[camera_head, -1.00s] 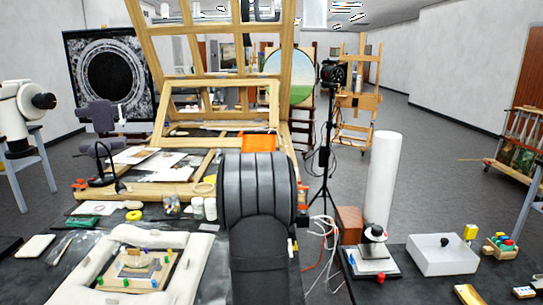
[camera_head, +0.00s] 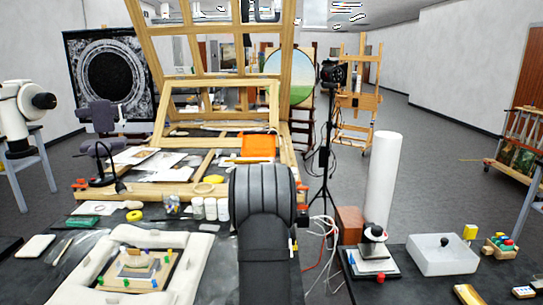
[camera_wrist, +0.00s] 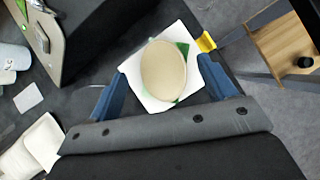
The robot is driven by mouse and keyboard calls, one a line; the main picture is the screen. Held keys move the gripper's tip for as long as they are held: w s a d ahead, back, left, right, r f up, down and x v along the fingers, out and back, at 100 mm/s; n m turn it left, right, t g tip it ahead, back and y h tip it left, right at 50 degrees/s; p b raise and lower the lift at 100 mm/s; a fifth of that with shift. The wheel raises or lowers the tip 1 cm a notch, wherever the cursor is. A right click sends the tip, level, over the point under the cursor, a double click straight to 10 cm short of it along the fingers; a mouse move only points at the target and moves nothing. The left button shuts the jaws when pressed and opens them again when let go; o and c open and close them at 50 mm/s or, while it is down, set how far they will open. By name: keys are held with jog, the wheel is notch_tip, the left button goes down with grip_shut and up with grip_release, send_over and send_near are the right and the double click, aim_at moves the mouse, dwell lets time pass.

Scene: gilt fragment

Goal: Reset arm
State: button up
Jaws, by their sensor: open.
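My gripper (camera_wrist: 160,70) is open in the wrist view, its two blue fingers apart. A smooth beige oval (camera_wrist: 164,70) shows between the fingers, over a white square piece (camera_wrist: 150,102) with green patches. I cannot tell whether the fingers touch either one. In the head view my dark ribbed arm rises at the middle front and hides the gripper. A small grey fragment (camera_head: 138,265) lies on a wooden board (camera_head: 160,277) with coloured pegs, inside a pale padded frame (camera_head: 190,262), left of my arm.
A tripod (camera_head: 326,150) stands behind. Open floor lies at right.

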jog(key=shift+r, duration=0.95)
jog(key=s+d+r, duration=0.6)
jog(key=s+d, duration=0.1)
jog(key=d, duration=0.3)
jog(key=s+a+f+m+g+h, duration=0.1)
jog(key=f+m, duration=0.1)
jog(key=m, duration=0.2)
jog(key=s+a+f+m+g+h, duration=0.1)
jog(key=f+m+g, duration=0.1)
jog(key=m, duration=0.2)
jog(key=s+a+f+m+g+h, duration=0.1)
jog(key=s+f+m+g+h, duration=0.1)
jog(key=m, duration=0.1)
jog(key=shift+a+f+m, duration=0.3)
jog(key=shift+f+m, duration=0.05)
jog(key=shift+m, duration=0.05)
jog(key=s+m+g, duration=0.1)
jog(key=m, duration=0.1)
jog(key=a+f+m+g, duration=0.1)
jog(key=m, duration=0.1)
jog(key=s+m+g, duration=0.1)
jog(key=shift+s+a+f+m+g, duration=0.25)
jog(key=shift+s+f+m+g, duration=0.05)
jog(key=shift+s+f+m, duration=0.1)
jog(key=shift+w, duration=0.1)
